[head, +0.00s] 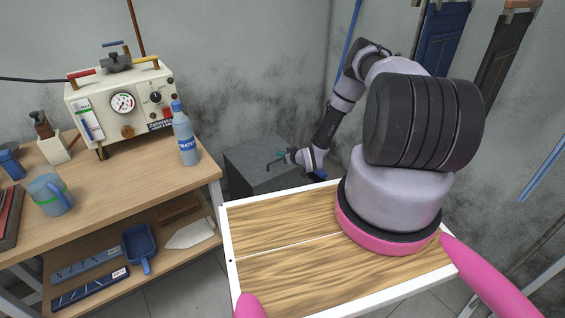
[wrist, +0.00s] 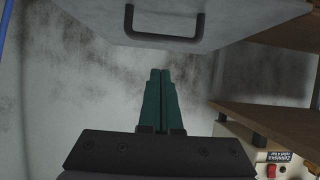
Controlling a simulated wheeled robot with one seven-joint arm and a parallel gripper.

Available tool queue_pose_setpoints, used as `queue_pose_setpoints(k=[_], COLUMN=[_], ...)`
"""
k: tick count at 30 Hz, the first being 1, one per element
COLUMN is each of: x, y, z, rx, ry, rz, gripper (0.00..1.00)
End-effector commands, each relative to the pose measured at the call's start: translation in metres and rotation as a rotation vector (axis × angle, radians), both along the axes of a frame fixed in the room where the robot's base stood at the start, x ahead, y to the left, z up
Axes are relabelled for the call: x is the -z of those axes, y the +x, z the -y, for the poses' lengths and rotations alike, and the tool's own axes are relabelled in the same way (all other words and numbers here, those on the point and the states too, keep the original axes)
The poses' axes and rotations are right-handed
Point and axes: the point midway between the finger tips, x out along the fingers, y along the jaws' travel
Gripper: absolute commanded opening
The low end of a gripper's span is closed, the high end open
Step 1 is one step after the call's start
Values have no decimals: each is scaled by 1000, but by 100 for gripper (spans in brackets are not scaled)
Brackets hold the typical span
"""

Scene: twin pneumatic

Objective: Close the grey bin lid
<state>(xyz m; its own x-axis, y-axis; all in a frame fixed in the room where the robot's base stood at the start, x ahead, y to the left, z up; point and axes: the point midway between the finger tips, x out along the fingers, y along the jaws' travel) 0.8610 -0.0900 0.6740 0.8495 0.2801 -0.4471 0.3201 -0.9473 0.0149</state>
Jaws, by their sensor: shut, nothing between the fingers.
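The grey bin (head: 245,157) stands on the floor by the wall, to the right of the workbench. My gripper (head: 272,163) is over its top in the head view, and my wrist partly covers the bin. In the wrist view, a grey panel with a dark bar handle (wrist: 165,38) fills the top; it looks like the bin's lid (wrist: 230,25). My green fingers (wrist: 160,72) are together and empty, with their tips just below the handle in the picture. I cannot tell whether they touch the panel, or how far the lid is open.
The wooden workbench (head: 100,195) stands left of the bin, with a water bottle (head: 185,135) near its right end and a gauge box (head: 125,105) behind. A lower shelf holds a blue dustpan (head: 139,243). Blue and dark cloths hang at the upper right.

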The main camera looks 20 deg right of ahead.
Motion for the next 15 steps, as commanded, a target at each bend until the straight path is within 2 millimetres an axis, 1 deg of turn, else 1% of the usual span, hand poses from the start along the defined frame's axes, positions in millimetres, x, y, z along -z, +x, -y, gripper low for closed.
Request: queue_pose_setpoints(k=[1,8,15], x=[6,20,41], y=[-8,-30,-63], z=[2,10,21], rx=[1,2,2], ry=[1,0,1], rz=[-7,-3,-2], gripper=[0,0,0])
